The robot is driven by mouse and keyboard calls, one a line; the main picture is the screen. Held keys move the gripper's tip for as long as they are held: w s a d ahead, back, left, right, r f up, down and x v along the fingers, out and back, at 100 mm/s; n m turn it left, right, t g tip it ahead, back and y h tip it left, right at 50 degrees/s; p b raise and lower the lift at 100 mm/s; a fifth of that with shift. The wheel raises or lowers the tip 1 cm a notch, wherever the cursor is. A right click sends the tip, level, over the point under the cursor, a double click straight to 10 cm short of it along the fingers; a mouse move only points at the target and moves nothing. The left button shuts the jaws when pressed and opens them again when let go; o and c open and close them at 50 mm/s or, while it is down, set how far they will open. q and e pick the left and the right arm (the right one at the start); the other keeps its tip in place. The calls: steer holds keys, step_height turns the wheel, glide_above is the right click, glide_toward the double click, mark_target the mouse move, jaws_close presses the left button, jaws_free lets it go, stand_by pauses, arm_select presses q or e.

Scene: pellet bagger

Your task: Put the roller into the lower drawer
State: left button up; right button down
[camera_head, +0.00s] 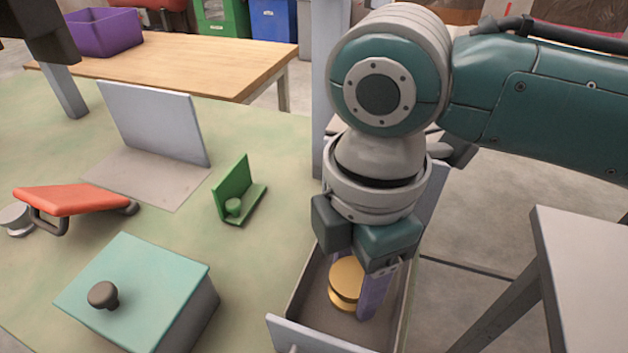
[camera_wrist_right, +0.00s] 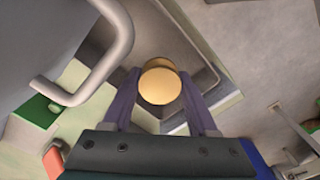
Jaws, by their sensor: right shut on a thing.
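The roller (camera_head: 345,283) is a short gold cylinder with a grooved side. My right gripper (camera_head: 362,292) is shut on it, pointing down into an open grey drawer (camera_head: 290,335). In the right wrist view the roller (camera_wrist_right: 160,84) sits between the two purple fingers (camera_wrist_right: 158,100). The roller is within the drawer's outline in the head view; whether it touches the floor I cannot tell. Whether this drawer is the lower one is not clear.
A teal-lidded box (camera_head: 150,285) with a dark knob stands left of the drawer. A green bracket (camera_head: 240,190), an orange-red handled piece (camera_head: 75,198) and a grey angled plate (camera_head: 155,125) are on the green surface. A grey table (camera_head: 585,260) stands at right.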

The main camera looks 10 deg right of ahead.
mark_target(352, 296)
steer(key=shift+f+b, duration=0.45)
steer(key=shift+f, duration=1.55)
steer(key=shift+c, duration=0.9)
jaws_free()
steer(key=shift+f, duration=0.1)
